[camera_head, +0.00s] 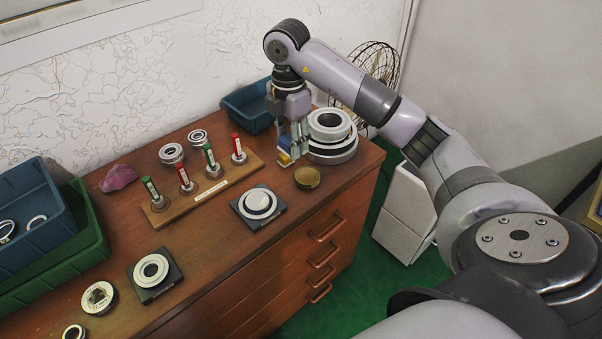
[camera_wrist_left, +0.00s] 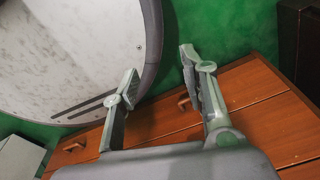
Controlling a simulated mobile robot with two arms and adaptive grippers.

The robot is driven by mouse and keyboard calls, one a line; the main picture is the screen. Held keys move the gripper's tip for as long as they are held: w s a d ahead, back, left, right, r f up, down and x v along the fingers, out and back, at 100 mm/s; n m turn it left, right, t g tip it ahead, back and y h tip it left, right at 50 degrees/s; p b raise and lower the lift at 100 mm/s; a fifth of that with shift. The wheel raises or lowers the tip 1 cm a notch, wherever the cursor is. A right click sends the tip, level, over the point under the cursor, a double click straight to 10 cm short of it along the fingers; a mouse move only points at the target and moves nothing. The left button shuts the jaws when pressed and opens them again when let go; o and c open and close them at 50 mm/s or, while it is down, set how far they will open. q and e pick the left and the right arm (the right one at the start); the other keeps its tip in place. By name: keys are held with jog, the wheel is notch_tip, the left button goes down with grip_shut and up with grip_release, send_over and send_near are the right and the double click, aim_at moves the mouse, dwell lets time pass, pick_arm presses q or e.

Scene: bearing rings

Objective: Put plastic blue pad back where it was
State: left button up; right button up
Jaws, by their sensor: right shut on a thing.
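My right gripper (camera_head: 289,150) reaches down over the back right of the wooden table. It is shut on a small blue piece with a yellow lower edge (camera_head: 284,157), which looks like the plastic blue pad. The fingers hide part of it, and I cannot tell whether it touches the table. The gripper is just left of the stacked large bearing rings (camera_head: 331,124) and behind a round brass tin (camera_head: 307,178). My left gripper (camera_wrist_left: 160,68) shows only in the left wrist view. Its fingers are apart, with nothing between them, in front of the drawers.
A wooden board (camera_head: 207,196) with red and green posts stands left of the right gripper. A blue bin (camera_head: 249,104) stands behind it. Dark pads with rings (camera_head: 259,205) lie nearer the front. Blue and green bins (camera_head: 40,225) stand at the left. A pink cloth (camera_head: 118,178) lies near the wall.

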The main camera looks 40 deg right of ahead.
notch_tip(320, 180, down, 7)
send_over(292, 196)
notch_tip(292, 196, down, 6)
jog(key=shift+f+p, duration=0.1)
jog(key=shift+p, duration=0.2)
notch_tip(292, 196, down, 3)
jog(key=shift+f, duration=0.45)
pick_arm(q)
jog(key=shift+s+a+r, duration=0.15)
jog(key=shift+s, duration=0.35)
jog(key=shift+s+a+r, duration=0.1)
jog(key=shift+s, duration=0.4)
pick_arm(e)
jog(key=shift+f, duration=0.15)
jog(key=o, duration=1)
pick_arm(q)
jog(key=shift+w+f, duration=0.1)
